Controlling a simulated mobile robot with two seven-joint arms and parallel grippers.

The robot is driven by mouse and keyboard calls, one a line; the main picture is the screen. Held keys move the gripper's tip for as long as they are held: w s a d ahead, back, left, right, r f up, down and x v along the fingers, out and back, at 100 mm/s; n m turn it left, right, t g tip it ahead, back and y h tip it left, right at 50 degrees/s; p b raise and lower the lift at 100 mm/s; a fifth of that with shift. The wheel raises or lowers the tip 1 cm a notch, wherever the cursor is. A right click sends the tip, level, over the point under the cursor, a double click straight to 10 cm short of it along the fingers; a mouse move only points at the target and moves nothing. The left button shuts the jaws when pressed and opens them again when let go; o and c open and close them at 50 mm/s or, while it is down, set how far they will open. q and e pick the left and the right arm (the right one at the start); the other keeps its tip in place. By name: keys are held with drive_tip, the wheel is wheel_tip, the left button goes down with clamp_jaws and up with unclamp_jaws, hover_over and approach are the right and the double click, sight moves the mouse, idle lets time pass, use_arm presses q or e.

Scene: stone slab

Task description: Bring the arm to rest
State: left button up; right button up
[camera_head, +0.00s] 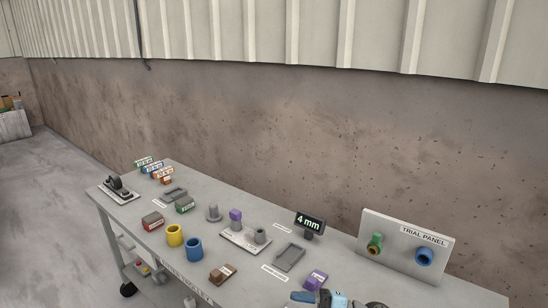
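Neither of my grippers shows clearly in the head view. At the bottom edge, right of centre, a grey and light-blue piece (332,299) and a dark rounded piece are cut off by the frame. I cannot tell whether they are parts of my arm or things on the table. The grey table (130,212) runs from the left middle to the bottom right.
On the table stand a yellow cup (175,236), a blue cup (194,249), a plate with a purple-topped peg (236,216), a "4 mm" display (309,223) and a trial panel (403,236). Small labelled boxes lie around. A wall (250,120) is behind; floor (50,200) is clear at left.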

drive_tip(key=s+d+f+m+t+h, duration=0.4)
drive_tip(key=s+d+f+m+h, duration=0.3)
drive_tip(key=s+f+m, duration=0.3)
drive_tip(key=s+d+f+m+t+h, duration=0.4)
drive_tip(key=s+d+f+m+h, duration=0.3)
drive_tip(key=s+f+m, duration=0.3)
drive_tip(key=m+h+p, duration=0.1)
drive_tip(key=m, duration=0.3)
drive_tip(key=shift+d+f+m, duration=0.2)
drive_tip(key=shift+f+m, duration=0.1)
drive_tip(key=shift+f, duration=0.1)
